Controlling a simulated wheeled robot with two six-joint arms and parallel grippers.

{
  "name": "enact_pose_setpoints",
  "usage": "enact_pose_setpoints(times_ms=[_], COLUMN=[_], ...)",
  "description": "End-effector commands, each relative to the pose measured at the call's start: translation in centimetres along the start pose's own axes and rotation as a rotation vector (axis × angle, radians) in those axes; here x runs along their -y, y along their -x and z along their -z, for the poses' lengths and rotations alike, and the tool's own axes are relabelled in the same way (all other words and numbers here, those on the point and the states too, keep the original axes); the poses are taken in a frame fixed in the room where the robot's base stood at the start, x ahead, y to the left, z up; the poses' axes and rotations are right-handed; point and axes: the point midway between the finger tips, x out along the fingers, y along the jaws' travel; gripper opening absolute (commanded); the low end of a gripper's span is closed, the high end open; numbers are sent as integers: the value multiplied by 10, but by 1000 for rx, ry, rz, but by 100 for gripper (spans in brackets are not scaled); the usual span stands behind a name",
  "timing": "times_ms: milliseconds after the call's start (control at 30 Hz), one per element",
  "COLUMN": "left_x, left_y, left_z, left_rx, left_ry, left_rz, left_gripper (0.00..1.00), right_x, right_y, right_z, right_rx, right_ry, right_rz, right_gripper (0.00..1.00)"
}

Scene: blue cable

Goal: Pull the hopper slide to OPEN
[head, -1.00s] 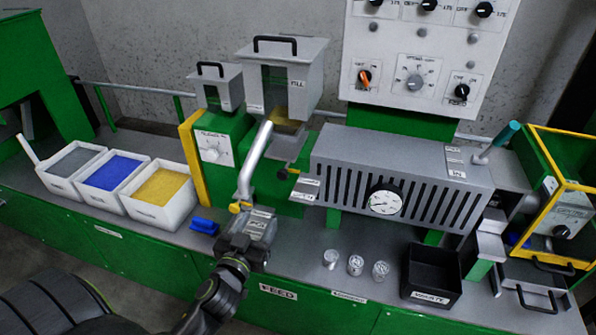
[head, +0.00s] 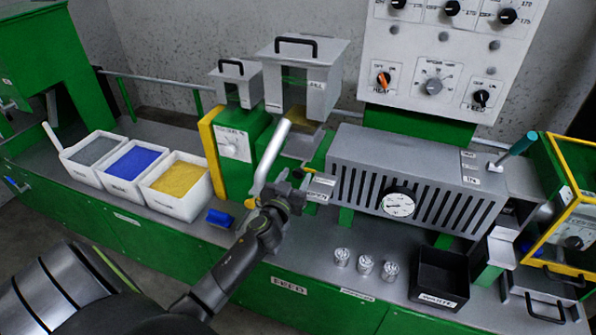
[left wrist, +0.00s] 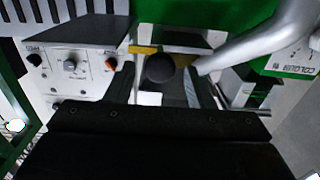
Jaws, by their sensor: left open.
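The feed hopper (head: 325,82) is a grey box with a black top handle, at the upper middle of the head view. The slide's dark round knob (head: 298,173) sticks out below it, beside small white labels (head: 319,193), one seeming to read OPEN. In the left wrist view the black knob (left wrist: 160,68) appears between my two fingers. My left gripper (head: 285,190) is open, close in front of the knob; I cannot tell whether the fingers touch it. The gripper partly hides the slide's surroundings. My right gripper is not in view.
A slanted silver pipe (head: 270,158) passes just left of the gripper. The slotted grey barrel (head: 450,180) with a gauge stands to the right. White bins (head: 192,207), a blue scoop (head: 219,218), small jars (head: 365,265) and a black bin (head: 440,272) sit on the bench.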

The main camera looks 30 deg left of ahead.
Motion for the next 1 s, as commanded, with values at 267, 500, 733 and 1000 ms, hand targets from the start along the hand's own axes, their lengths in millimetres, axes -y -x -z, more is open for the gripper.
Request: enact_pose_setpoints(times_ms=[267,500,733,1000], left_x=[0,0,0,0], left_y=[-23,-25,-25,-25], left_z=[0,0,0,0], left_rx=[0,0,0,0], left_ry=[1,0,1,1], left_rz=[-1,-1,-1,-1], left_gripper=[49,49,29,0], right_x=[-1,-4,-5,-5], right_y=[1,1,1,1], right_z=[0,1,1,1], right_rx=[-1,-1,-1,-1], right_ry=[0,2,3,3], right_rz=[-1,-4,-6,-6], right_gripper=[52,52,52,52])
